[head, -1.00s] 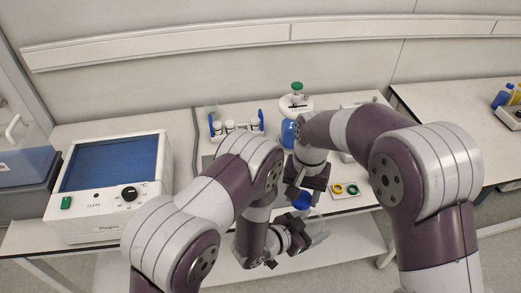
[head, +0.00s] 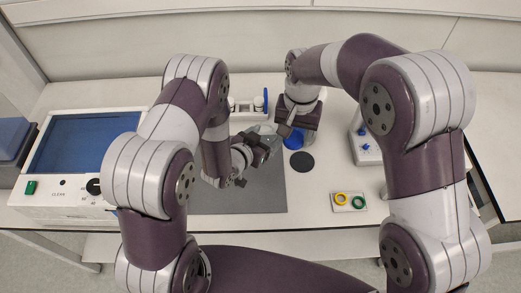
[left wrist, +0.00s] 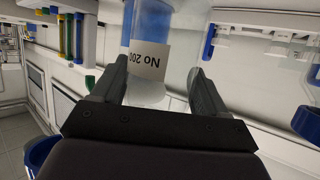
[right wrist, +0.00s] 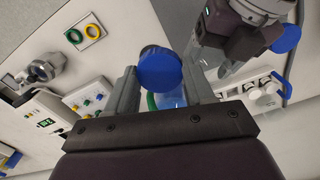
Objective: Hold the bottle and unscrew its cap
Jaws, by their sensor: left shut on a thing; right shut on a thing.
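My left gripper (head: 258,150) is shut on a clear bottle with a white printed label (left wrist: 150,62), which lies between its fingers in the left wrist view. In the head view the glass shows faintly beside the fingers. My right gripper (head: 300,118) is shut on a round blue cap, seen between its fingers in the right wrist view (right wrist: 160,70) and just below the gripper in the head view (head: 294,139). The two grippers are close together above the table. I cannot tell whether the cap touches the bottle's neck.
A grey mat (head: 255,190) lies under the grippers. A black disc (head: 302,162) and a small plate with yellow and green rings (head: 349,201) are to the right. A rack with blue ends (head: 232,103) stands behind. A white device with a blue window (head: 85,152) fills the left.

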